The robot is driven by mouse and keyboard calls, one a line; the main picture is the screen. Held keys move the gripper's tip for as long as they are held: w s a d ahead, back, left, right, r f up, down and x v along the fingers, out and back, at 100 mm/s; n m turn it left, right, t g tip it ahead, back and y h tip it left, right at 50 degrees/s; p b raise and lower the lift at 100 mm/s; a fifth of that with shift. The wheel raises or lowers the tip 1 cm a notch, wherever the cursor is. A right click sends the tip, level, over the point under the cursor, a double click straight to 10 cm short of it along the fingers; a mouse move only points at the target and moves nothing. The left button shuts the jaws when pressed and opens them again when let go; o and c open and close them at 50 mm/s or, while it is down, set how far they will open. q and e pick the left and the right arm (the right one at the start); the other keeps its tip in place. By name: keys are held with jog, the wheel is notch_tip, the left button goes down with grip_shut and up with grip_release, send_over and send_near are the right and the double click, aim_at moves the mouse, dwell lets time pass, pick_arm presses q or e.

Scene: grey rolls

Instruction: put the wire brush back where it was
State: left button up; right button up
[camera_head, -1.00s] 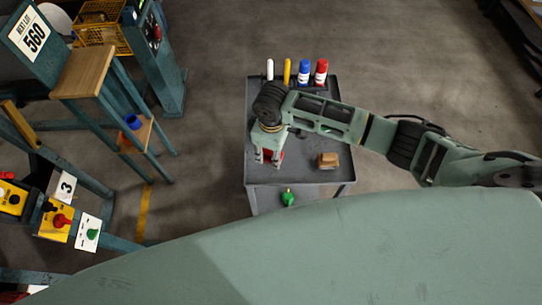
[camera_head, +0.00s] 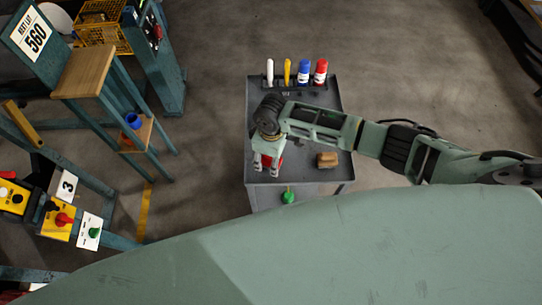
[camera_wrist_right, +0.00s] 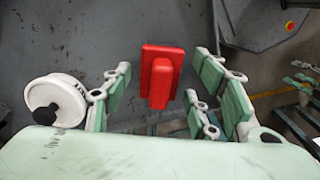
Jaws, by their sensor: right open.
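A red block with a raised grip (camera_wrist_right: 161,77) lies on the grey cart top (camera_head: 300,176); I cannot tell for sure whether it is the wire brush. My right gripper (camera_head: 265,168) is over the near left part of the cart, fingers open. In the right wrist view its fingers (camera_wrist_right: 165,90) stand apart on either side of the red block, with gaps on both sides. In the head view the gripper partly hides the red block. A brown block (camera_head: 327,160) lies to the right on the cart. My left gripper is not in view.
A rack at the cart's far end holds a white stick (camera_head: 270,71), a yellow one (camera_head: 287,71), a blue can (camera_head: 304,70) and a red can (camera_head: 321,71). A green knob (camera_head: 288,197) is at the near edge. A teal stand (camera_head: 90,75) is at left.

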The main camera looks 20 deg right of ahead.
notch_tip(320, 180, up, 11)
jog(key=shift+w+f+b, duration=0.1)
jog(key=shift+b, duration=0.75)
jog(key=shift+r, duration=0.65)
